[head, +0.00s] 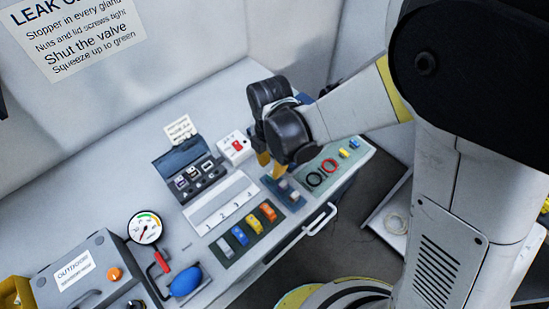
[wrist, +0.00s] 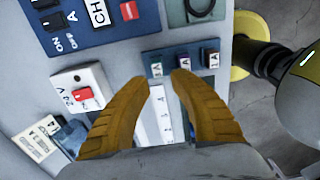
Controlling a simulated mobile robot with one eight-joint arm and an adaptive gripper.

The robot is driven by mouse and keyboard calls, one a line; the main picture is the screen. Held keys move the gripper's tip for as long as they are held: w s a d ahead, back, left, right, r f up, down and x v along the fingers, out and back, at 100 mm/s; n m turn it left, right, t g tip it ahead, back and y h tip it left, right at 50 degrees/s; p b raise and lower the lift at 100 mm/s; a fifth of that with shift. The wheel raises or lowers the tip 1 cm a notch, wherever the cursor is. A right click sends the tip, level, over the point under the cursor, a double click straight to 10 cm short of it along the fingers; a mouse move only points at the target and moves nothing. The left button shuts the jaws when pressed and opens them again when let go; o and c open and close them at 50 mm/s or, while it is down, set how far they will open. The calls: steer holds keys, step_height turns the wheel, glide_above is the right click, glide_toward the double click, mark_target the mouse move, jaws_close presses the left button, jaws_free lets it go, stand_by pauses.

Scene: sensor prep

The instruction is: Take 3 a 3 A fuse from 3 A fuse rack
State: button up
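My gripper (head: 270,168) points down over the bench, just above the small blue fuse racks (head: 283,190). In the wrist view its two orange fingers (wrist: 164,82) are apart, with nothing between the tips. The row of blue racks shows just beyond the fingertips. The leftmost, teal rack (wrist: 155,64) has a label that seems to read 3 A, close to the left fingertip. The middle rack (wrist: 183,60) and right rack (wrist: 210,58) carry labels that seem to read 1 A. The fuses are too small to make out clearly.
A white box with a red switch (wrist: 74,95) stands left of the fingers. A white numbered strip (head: 222,203) and a tray of coloured blocks (head: 243,248) lie nearby. A mat with red and black rings (head: 325,168) lies to the right. The bench's front edge has a handle (head: 321,220).

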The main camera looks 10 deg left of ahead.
mark_target(272, 172)
steer(key=f+b, duration=0.1)
steer(key=f, duration=0.2)
steer(key=f+b, duration=0.1)
steer(key=f, duration=0.1)
steer(key=shift+w+f+b, duration=0.15)
steer(key=shift+w+b, duration=0.15)
steer(key=shift+b, duration=0.05)
steer(key=c, duration=0.5)
steer(key=shift+r, duration=0.2)
steer(key=shift+r+p, duration=0.3)
steer(key=r+p, duration=0.2)
steer(key=r, duration=0.2)
steer(key=shift+d, duration=0.2)
steer(key=s+d+r+p, duration=0.1)
steer(key=d+r, duration=0.1)
steer(key=d, duration=0.1)
steer(key=s+d+r+p, duration=0.1)
steer(key=d+r, duration=0.1)
steer(key=d, duration=0.2)
steer(key=s+d+r+p, duration=0.1)
steer(key=s+d+r, duration=0.1)
steer(key=d, duration=0.1)
steer(key=shift+d+r, duration=0.1)
steer(key=shift+d, duration=0.3)
jaws_close()
steer(key=shift+w, duration=0.1)
